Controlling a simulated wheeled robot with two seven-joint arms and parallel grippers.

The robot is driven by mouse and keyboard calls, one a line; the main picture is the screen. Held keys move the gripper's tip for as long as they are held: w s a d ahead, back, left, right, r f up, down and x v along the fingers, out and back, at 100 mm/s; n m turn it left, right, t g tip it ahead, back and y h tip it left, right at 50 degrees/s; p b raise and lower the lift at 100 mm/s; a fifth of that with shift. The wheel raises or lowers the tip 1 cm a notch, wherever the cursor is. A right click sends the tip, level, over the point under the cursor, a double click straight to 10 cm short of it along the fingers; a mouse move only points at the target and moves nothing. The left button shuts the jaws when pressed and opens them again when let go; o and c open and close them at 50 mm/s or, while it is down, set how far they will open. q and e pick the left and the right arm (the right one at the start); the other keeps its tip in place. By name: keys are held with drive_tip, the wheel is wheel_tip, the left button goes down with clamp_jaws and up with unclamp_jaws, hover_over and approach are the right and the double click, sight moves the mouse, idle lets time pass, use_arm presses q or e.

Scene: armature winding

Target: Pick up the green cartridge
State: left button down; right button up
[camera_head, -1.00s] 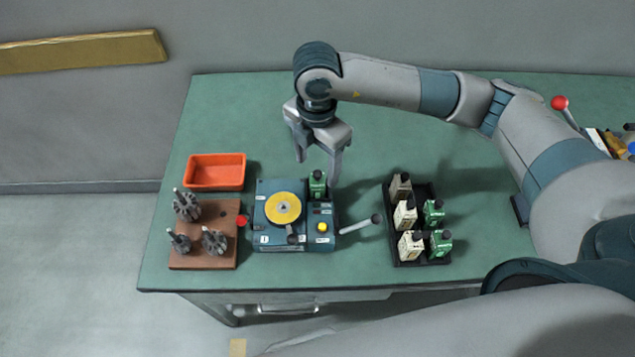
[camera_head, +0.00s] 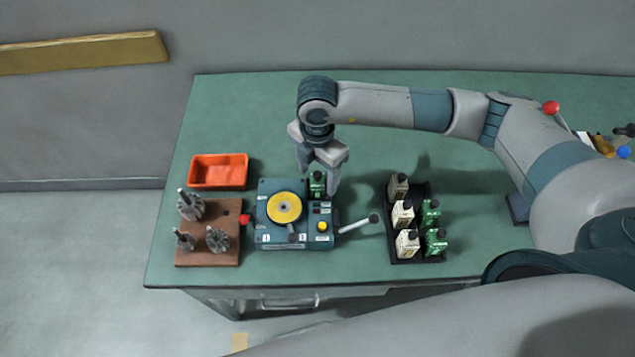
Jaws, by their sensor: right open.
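A green cartridge (camera_head: 317,185) with a dark cap stands upright at the back right of the blue winding machine (camera_head: 268,238). My right gripper (camera_head: 318,185) is open, pointing down, with its fingers lowered around the level of this cartridge, one on each side. Whether the fingers touch it I cannot tell. Two more green cartridges, one at the front (camera_head: 435,242) and one behind it (camera_head: 430,213), stand in the black rack (camera_head: 418,258) to the right, beside several cream ones (camera_head: 402,213). My left gripper is not in view.
The machine has a yellow disc (camera_head: 284,207) and a lever (camera_head: 358,224) reaching right. A wooden block (camera_head: 225,255) with armatures and an orange tray (camera_head: 218,171) stand at left. The back middle of the green table (camera_head: 245,115) is clear.

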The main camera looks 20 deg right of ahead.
drive_tip(key=shift+f, duration=0.1)
drive_tip(key=shift+c, duration=0.6)
drive_tip(key=c, duration=1.3)
drive_tip(key=shift+c, duration=0.2)
drive_tip(key=shift+r+p, duration=0.35)
drive_tip(key=shift+r, duration=0.25)
wheel_tip(320, 180, up, 4)
drive_tip(key=shift+f+p, duration=0.15)
drive_tip(key=shift+p, duration=1)
drive_tip(key=s+d+r+p, duration=0.1)
drive_tip(key=d+r, duration=0.2)
drive_tip(key=d, duration=0.2)
drive_tip(key=s+d+r+p, duration=0.1)
drive_tip(key=s+d+r, duration=0.1)
drive_tip(key=d, duration=0.4)
drive_tip(key=shift+s+r, duration=0.25)
drive_tip(key=shift+r, duration=0.35)
